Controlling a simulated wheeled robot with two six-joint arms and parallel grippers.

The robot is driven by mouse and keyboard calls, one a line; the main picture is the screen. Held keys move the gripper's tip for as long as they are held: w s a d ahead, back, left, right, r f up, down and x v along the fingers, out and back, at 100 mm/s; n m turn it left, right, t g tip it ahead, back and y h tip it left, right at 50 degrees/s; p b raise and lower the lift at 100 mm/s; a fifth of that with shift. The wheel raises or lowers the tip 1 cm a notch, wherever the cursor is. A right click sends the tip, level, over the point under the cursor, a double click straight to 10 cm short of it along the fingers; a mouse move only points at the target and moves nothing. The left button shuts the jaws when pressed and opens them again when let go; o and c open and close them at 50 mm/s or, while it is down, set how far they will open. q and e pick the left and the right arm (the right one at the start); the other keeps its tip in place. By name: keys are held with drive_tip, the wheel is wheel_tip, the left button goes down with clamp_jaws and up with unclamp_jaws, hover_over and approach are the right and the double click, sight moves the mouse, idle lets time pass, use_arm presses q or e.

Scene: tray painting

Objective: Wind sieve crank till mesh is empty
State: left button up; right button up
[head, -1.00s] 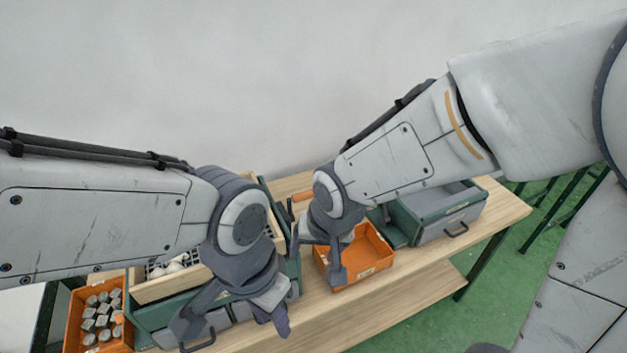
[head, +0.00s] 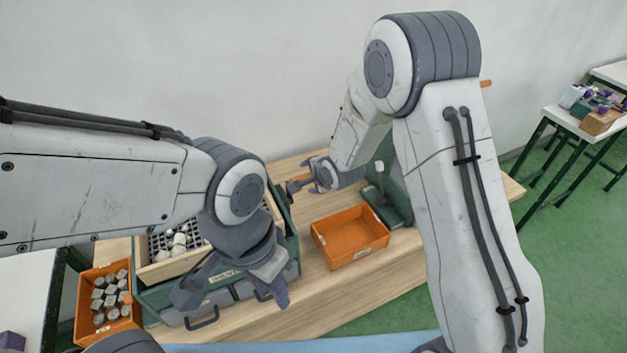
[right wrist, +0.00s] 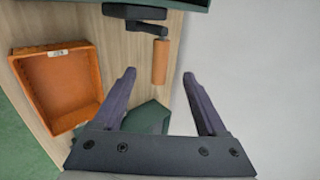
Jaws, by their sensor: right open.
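The sieve is a green box with a wooden frame (head: 155,272) around a dark mesh (head: 158,243); several white pieces (head: 179,240) lie on the mesh. Its crank (right wrist: 150,27) shows in the right wrist view as a black arm with an orange-brown handle (right wrist: 159,63). My right gripper (right wrist: 158,75) is open, with the handle just ahead, lined up between the fingertips and not gripped. In the head view my right gripper (head: 290,188) is beside the sieve's right side and the crank is hard to make out. My left gripper (head: 232,293) is open and empty before the sieve's front.
An empty orange bin (head: 318,243) stands right of the sieve. Another orange bin (head: 82,318) with several grey pieces stands left. A green device with a lever (head: 380,175) stands behind my right arm. The table's front (head: 300,318) is clear.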

sight(304, 179)
drive_tip(key=b+x, duration=0.2)
drive_tip(key=x, duration=0.3)
drive_tip(key=shift+f, duration=0.1)
drive_tip(key=shift+x, duration=0.85)
clamp_jaws()
